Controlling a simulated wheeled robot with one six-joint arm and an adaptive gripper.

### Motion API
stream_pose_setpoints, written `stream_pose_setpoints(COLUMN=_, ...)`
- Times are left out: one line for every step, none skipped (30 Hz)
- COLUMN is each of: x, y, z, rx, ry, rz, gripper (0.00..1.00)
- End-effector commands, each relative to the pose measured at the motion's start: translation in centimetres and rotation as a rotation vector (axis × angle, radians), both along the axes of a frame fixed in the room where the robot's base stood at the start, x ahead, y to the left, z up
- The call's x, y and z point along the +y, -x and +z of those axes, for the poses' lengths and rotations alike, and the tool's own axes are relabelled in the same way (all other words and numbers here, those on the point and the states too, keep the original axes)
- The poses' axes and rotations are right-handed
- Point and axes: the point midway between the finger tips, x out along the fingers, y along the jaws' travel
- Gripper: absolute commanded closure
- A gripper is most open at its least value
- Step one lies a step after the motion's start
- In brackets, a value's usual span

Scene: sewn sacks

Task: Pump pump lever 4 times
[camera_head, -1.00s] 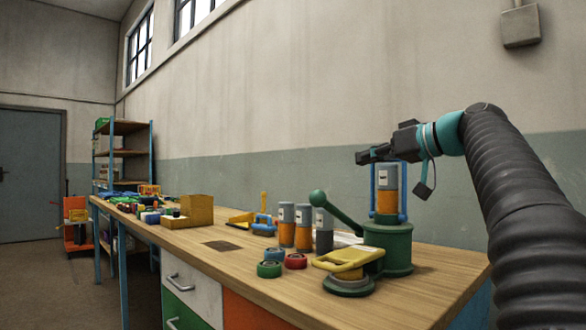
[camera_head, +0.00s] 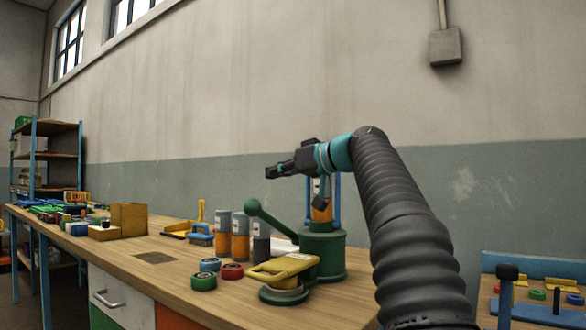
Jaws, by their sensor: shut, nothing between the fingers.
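The pump lever (camera_head: 271,219) is a green bar with a round green knob at its upper left end. It slants up to the left from the green pump body (camera_head: 322,255), which stands on the wooden bench. An orange and grey cylinder (camera_head: 321,208) stands on top of the pump between blue posts, partly hidden by my arm. My gripper (camera_head: 271,172) is shut and empty. In the picture it is above the lever knob, pointing left, and apart from it.
A yellow-handled piece on a green round base (camera_head: 284,271) stands in front of the pump. Green (camera_head: 204,281) and red (camera_head: 232,271) rings lie beside it. Several cylinders (camera_head: 240,236) stand behind. A cardboard-coloured box (camera_head: 129,219) is farther left. Another surface (camera_head: 535,312) is at right.

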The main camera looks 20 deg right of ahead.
Motion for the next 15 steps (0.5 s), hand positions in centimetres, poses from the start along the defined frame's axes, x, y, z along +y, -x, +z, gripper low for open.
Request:
stream_pose_setpoints(x=0.7, y=-0.8, z=-0.2, rx=0.002, ry=-0.001, rz=0.005, gripper=1.0)
stream_pose_setpoints(x=1.1, y=-1.2, z=-0.3, rx=0.002, ry=-0.001, rz=0.005, gripper=1.0)
stream_pose_setpoints(x=1.5, y=-1.8, z=-0.4, rx=0.002, ry=-0.001, rz=0.004, gripper=1.0)
stream_pose_setpoints(x=1.9, y=-2.2, z=-0.5, rx=0.002, ry=-0.001, rz=0.004, gripper=1.0)
stream_pose_setpoints(x=2.2, y=-2.6, z=-0.6, rx=0.002, ry=-0.001, rz=0.004, gripper=1.0)
stream_pose_setpoints(x=2.1, y=-2.3, z=-1.7, rx=0.001, ry=0.0, rz=0.001, gripper=1.0)
stream_pose_setpoints(x=2.2, y=-2.2, z=-2.1, rx=0.001, ry=0.0, rz=0.001, gripper=1.0)
stream_pose_setpoints(x=2.2, y=-2.2, z=-2.6, rx=0.002, ry=-0.001, rz=0.001, gripper=1.0)
stream_pose_setpoints(x=2.3, y=-2.1, z=-3.0, rx=0.003, ry=-0.001, rz=0.001, gripper=1.0)
stream_pose_setpoints(x=2.4, y=-2.1, z=-3.3, rx=0.001, ry=0.0, rz=0.001, gripper=1.0)
stream_pose_setpoints(x=2.4, y=-2.1, z=-3.5, rx=0.001, ry=-0.001, rz=0.001, gripper=1.0)
stream_pose_setpoints(x=2.5, y=-2.0, z=-3.8, rx=0.001, ry=-0.002, rz=0.001, gripper=1.0)
stream_pose_setpoints(x=2.5, y=-2.0, z=-4.0, rx=0.001, ry=-0.002, rz=0.0, gripper=1.0)
stream_pose_setpoints(x=2.5, y=-2.0, z=-4.1, rx=0.001, ry=-0.001, rz=0.0, gripper=1.0)
stream_pose_setpoints(x=2.5, y=-2.0, z=-4.3, rx=0.001, ry=-0.001, rz=0.0, gripper=1.0)
